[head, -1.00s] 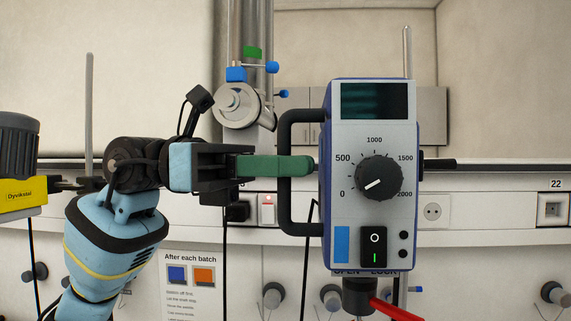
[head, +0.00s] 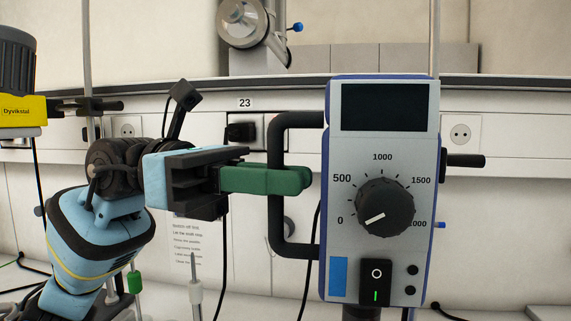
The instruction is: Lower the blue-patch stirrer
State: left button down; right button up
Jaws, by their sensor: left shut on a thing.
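The stirrer (head: 383,262) is a blue-sided box with a grey front, a dark display (head: 383,107), a black dial (head: 385,205) and a rocker switch. A blue patch (head: 338,276) marks its lower left front. It hangs upright beside a thin vertical rod (head: 434,38). A black U-shaped handle (head: 275,180) sticks out from its left side. My left gripper (head: 290,180), with green fingers, is shut on the upright bar of this handle. The stirrer's lower end is cut off by the bottom edge. My right gripper is not in view.
Another device (head: 20,112), yellow with a black top and labelled Dyvikstal, stands at the far left beside a second rod (head: 87,45). A white wall panel with sockets (head: 460,132) lies behind. Dark cables hang there. A metal cylinder (head: 243,22) is at the top.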

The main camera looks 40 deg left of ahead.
pick_arm(q)
notch_tip(320, 180, down, 2)
jog(key=shift+f+b, duration=0.1)
jog(key=shift+b, duration=0.4)
jog(key=shift+d+f, duration=0.1)
jog(key=shift+f, duration=0.1)
jog(key=c, duration=1.5)
grip_release()
jog(key=shift+s+a+b, duration=0.1)
jog(key=shift+a+b, duration=0.25)
jog(key=shift+a, duration=0.25)
jog(key=b+v, duration=0.2)
jog(key=v, duration=0.4)
jog(key=shift+s+a, duration=0.2)
jog(key=shift+a, duration=0.15)
